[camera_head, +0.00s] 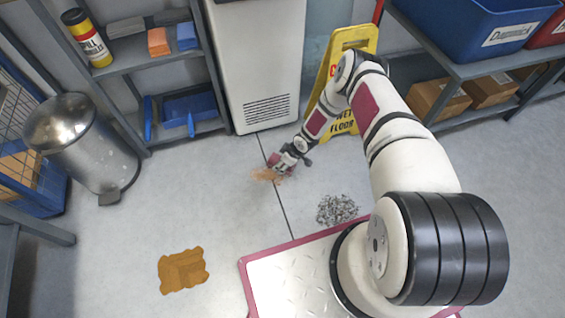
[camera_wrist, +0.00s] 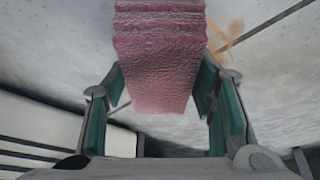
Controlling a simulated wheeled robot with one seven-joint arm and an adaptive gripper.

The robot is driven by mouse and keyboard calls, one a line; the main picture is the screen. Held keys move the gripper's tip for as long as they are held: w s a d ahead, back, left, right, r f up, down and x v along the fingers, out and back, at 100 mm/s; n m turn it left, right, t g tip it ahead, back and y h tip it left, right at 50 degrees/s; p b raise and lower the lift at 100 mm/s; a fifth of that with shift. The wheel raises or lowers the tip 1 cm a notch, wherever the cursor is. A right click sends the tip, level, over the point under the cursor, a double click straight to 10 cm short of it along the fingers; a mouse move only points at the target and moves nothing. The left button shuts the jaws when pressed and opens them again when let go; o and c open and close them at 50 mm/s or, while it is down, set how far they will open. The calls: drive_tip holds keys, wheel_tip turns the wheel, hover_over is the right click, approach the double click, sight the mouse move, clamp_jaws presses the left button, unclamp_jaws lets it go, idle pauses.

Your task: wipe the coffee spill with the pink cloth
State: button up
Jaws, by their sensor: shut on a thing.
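My gripper (camera_head: 284,162) is low over the floor near the white cabinet's base and is shut on the pink cloth (camera_head: 274,168). In the wrist view the folded pink cloth (camera_wrist: 160,62) sits between the two fingers of my gripper (camera_wrist: 162,88). A faint orange-brown smear (camera_head: 264,175) lies on the floor beside the cloth; it also shows in the wrist view (camera_wrist: 228,42). A larger amber-brown puddle (camera_head: 183,271) lies at the front left, away from my gripper. I cannot tell whether the cloth touches the floor.
A speckled grey patch (camera_head: 337,209) lies right of the smear. A yellow wet-floor sign (camera_head: 345,55) stands behind my arm. A metal bin (camera_head: 82,145) and shelf (camera_head: 135,62) stand left; a blue crate (camera_head: 475,25) sits on the right rack. Floor between smear and puddle is clear.

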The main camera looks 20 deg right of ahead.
sight(258, 178)
drive_tip(key=shift+f, duration=1)
drive_tip(key=shift+a, duration=0.1)
drive_tip(key=shift+a+r+p, duration=0.1)
drive_tip(key=shift+a+p, duration=0.2)
drive_tip(key=shift+a, duration=1.35)
drive_tip(key=shift+s+a+f+b, duration=0.1)
drive_tip(key=shift+a+b, duration=0.05)
drive_tip(key=shift+a, duration=2.6)
drive_tip(key=shift+a+f+b, duration=0.1)
drive_tip(key=shift+a+b, duration=0.05)
drive_tip(key=shift+a, duration=2.6)
drive_tip(key=shift+s+p, duration=0.65)
drive_tip(key=shift+s, duration=0.3)
drive_tip(key=shift+w+d+r+b, duration=0.15)
drive_tip(key=shift+d+b, duration=0.4)
drive_tip(key=shift+d, duration=6.7)
